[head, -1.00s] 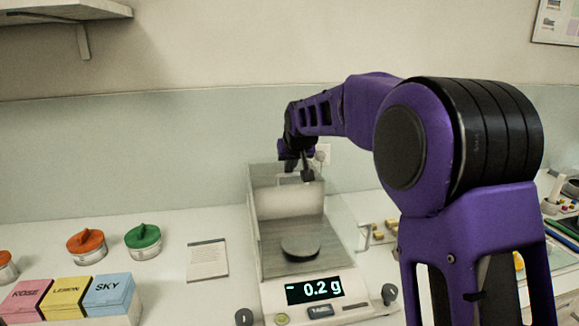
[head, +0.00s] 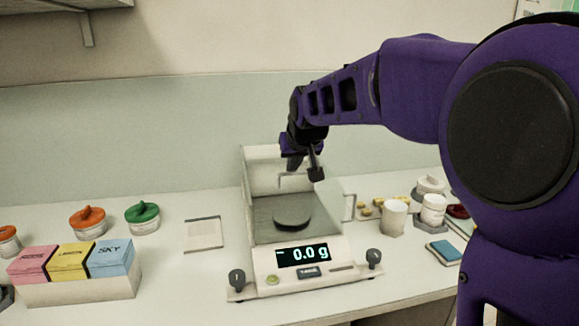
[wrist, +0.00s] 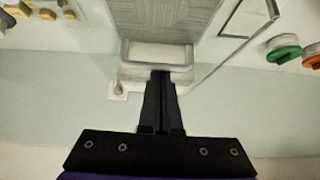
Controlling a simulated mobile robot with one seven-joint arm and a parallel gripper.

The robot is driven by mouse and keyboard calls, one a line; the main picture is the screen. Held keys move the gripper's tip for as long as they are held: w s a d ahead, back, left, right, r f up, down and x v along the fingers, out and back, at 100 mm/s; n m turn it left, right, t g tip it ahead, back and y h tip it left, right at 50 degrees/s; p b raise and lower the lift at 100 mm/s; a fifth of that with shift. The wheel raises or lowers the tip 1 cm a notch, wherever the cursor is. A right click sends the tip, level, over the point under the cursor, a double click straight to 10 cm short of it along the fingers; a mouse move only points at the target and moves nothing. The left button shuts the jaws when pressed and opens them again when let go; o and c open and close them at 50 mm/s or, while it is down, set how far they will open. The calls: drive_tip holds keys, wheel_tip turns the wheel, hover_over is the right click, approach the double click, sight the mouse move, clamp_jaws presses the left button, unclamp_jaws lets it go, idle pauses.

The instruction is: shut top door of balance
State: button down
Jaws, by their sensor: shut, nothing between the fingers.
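My gripper (head: 317,174) hangs over the rear right of the chamber, fingers together and empty. In the wrist view the shut fingertips (wrist: 164,74) are at a pale block (wrist: 158,55) at the balance's rear; I cannot tell whether they touch it. The top door is clear and hard to make out; its exact position cannot be told.
Orange-lidded (head: 88,219) and green-lidded (head: 142,216) jars, a card (head: 203,234) and a row of coloured boxes (head: 72,262) stand left of the balance. White cups (head: 394,217) and small yellow pieces stand right. The wall is close behind.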

drive_tip(key=shift+s+d+f+b, duration=0.1)
drive_tip(key=shift+s+d+b, duration=0.1)
drive_tip(key=shift+s, duration=0.45)
drive_tip(key=shift+s+d+r+b, duration=0.15)
drive_tip(key=shift+s+b, duration=0.1)
drive_tip(key=shift+s, duration=0.45)
drive_tip(key=shift+s+d+f+b, duration=0.15)
drive_tip(key=shift+s+d+b, duration=0.05)
drive_tip(key=shift+s, duration=0.45)
